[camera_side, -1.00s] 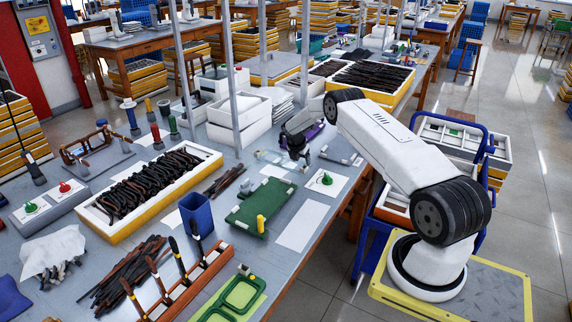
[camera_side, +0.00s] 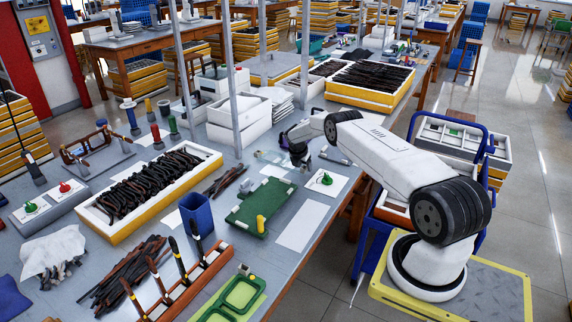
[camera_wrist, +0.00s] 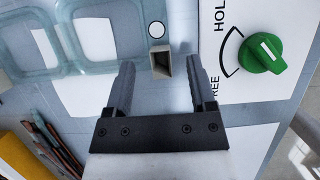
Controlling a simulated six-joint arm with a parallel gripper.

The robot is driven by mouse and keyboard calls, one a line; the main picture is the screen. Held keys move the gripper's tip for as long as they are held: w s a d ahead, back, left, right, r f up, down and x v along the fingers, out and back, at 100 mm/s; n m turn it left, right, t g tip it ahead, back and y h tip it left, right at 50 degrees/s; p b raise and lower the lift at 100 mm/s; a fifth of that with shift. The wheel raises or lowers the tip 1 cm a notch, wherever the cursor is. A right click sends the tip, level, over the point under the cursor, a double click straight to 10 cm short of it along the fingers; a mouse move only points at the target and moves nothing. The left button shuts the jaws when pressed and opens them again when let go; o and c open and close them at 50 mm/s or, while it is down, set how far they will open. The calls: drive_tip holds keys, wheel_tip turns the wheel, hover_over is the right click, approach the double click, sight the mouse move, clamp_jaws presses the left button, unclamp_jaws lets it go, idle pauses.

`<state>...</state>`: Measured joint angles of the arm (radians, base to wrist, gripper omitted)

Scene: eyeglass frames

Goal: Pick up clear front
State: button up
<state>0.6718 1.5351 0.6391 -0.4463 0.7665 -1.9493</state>
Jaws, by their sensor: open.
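The clear front (camera_wrist: 58,68) is a pale, see-through frame with two rounded lens openings. It lies flat at the upper left of the wrist view, and its left end is cut off by the picture edge. My gripper (camera_wrist: 159,62) is open in the wrist view, with nothing held. Its left finger is just below the frame's right part in the picture. A small beige hollow block (camera_wrist: 162,65) shows between the fingertips.
A green knob (camera_wrist: 264,53) on a white HOLD/FREE card is right of my gripper. A green mat (camera_side: 262,205) and a white sheet (camera_side: 302,226) lie nearer the side camera. A metal post (camera_side: 235,100) stands left of my gripper.

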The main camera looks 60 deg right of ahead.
drive_tip(key=shift+d+f, duration=0.25)
drive_tip(key=shift+f, duration=0.4)
clamp_jaws()
